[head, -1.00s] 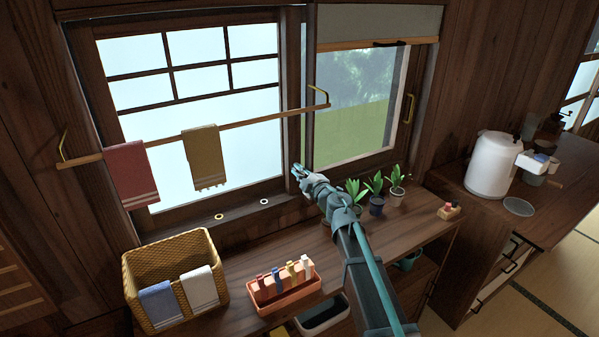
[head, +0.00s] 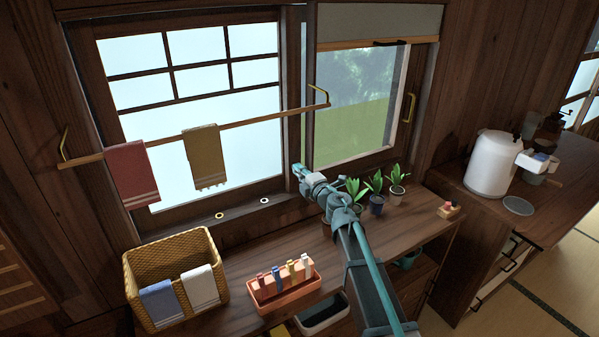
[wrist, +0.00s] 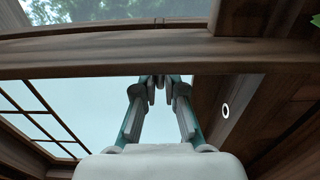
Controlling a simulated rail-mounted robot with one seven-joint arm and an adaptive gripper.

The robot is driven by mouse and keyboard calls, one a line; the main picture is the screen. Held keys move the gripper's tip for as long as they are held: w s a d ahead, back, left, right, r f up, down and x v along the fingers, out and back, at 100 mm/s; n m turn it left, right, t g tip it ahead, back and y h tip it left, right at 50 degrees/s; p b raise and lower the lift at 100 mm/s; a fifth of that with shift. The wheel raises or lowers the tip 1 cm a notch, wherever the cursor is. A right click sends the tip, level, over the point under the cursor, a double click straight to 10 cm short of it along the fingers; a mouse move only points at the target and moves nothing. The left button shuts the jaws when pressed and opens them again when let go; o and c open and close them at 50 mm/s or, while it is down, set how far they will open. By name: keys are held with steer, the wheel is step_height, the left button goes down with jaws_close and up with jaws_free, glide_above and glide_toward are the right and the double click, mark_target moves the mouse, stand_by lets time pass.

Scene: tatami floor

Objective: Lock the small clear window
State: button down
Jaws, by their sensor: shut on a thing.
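The small clear window (head: 345,125) is on the right of the window opening in the head view, with greenery showing through its pane. A dark wooden stile (head: 292,100) separates it from the large frosted window (head: 200,65) on the left. My gripper (head: 297,172) is at the lower part of this stile. In the wrist view my gripper (wrist: 159,84) has its fingertips close together against the dark wooden frame (wrist: 100,66). It is shut on a small dark part there, probably the window lock, mostly hidden by the fingers.
A towel rail (head: 240,119) with two towels crosses before the frosted window. Potted plants (head: 377,202) stand close to the right of my wrist. A wicker basket (head: 180,250) and an orange tray (head: 290,292) with several small items sit on the counter below.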

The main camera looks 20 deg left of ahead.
steer(key=c, duration=1.3)
jaws_free()
steer(key=shift+o, duration=0.2)
steer(key=v, duration=1.2)
